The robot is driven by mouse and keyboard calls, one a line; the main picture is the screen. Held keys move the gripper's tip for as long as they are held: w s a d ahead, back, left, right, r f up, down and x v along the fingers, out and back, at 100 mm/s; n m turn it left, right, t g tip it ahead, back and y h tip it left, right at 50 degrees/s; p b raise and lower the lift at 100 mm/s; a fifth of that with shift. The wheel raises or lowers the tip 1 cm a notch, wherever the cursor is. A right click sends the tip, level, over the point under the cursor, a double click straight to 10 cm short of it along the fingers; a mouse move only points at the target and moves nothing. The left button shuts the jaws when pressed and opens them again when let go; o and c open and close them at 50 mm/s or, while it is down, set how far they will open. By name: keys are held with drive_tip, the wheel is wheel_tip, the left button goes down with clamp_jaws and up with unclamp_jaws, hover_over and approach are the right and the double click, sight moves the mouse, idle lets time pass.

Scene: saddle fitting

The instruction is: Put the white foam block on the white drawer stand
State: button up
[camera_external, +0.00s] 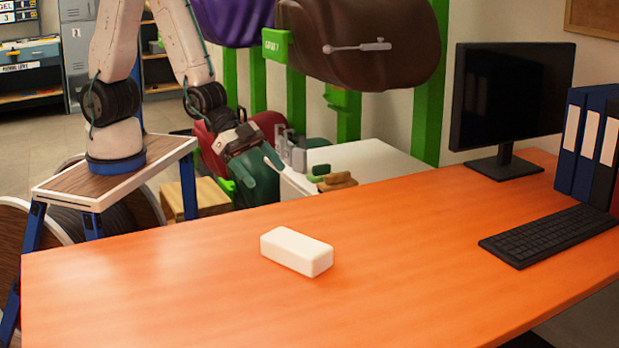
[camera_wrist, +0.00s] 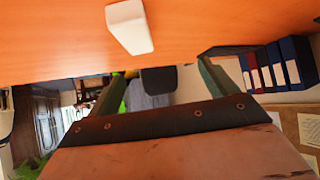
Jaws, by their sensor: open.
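The white foam block (camera_external: 297,251) lies flat on the orange desk (camera_external: 150,290), left of the desk's middle. It also shows at the top of the wrist view (camera_wrist: 130,27), beyond my fingers and apart from them. My gripper (camera_external: 261,171) is open and empty, behind the block and past the desk's far edge. Its two greenish fingers are spread in the wrist view (camera_wrist: 163,72). The white drawer stand (camera_external: 385,158) is behind the desk, right of my gripper. Its top shows, but the desk hides most of its lower part.
A grey metal piece (camera_external: 291,150) and brown and green items (camera_external: 335,180) are on the stand's left part; its right part looks clear. A monitor (camera_external: 512,100), keyboard (camera_external: 550,235) and binders (camera_external: 590,145) occupy the desk's right side. Desk space around the block is free.

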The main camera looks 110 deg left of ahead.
drive_tip(key=s+a+r+n+g+y, duration=0.1)
drive_tip(key=s+a+r+g, duration=0.1)
drive_tip(key=s+a+r, duration=0.2)
drive_tip(key=s+a+r+n+g+y, duration=0.1)
drive_tip(key=s+a+r+g, duration=0.2)
drive_tip(key=s+r, duration=0.7)
drive_tip(key=s+a, duration=0.2)
drive_tip(key=s, duration=0.2)
drive_tip(key=shift+a+r+n+y, duration=0.15)
drive_tip(key=shift+a+n+y, duration=0.15)
drive_tip(key=shift+n, duration=0.1)
drive_tip(key=shift+o, duration=0.4)
drive_tip(key=s+a+r+g, duration=0.1)
drive_tip(key=s+r+g, duration=0.2)
drive_tip(key=s, duration=0.9)
drive_tip(key=shift+s+r+n, duration=0.25)
drive_tip(key=shift+r+n, duration=0.15)
drive_tip(key=shift+r, duration=0.05)
drive_tip(key=shift+a, duration=0.1)
